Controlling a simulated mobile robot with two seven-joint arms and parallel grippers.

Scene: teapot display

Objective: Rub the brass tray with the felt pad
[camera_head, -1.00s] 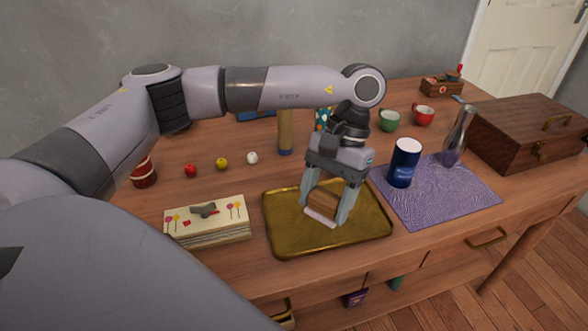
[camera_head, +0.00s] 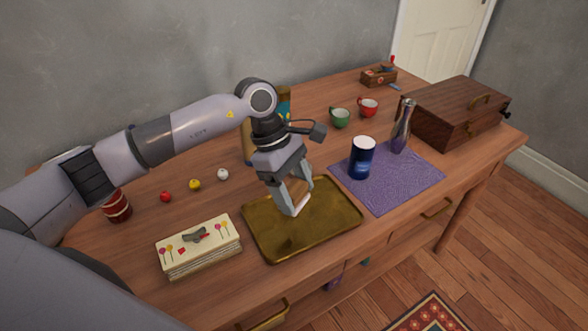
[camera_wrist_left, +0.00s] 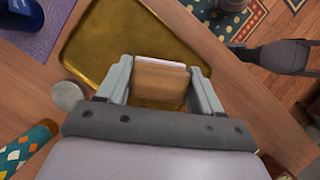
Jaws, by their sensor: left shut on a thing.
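The brass tray (camera_head: 265,242) lies flat near the front edge of the table, with darker smudged patches on its surface. My left gripper (camera_head: 296,208) is over the upper middle of the tray, pointing down and tilted. It is shut on the felt pad (camera_wrist_left: 160,82), which has a brown wooden back and a pale felt edge. The pad's pale edge is low at the tray; I cannot tell whether it touches. In the left wrist view the brass tray (camera_wrist_left: 95,45) spreads behind the pad.
A book-shaped box (camera_head: 198,246) stands left of the tray. A blue canister (camera_head: 361,160) and a metal bottle (camera_head: 402,128) stand on the purple cloth (camera_head: 400,185) to the right. Small balls (camera_head: 195,185), a green cup (camera_head: 339,117) and a wooden chest (camera_head: 455,110) are farther back.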

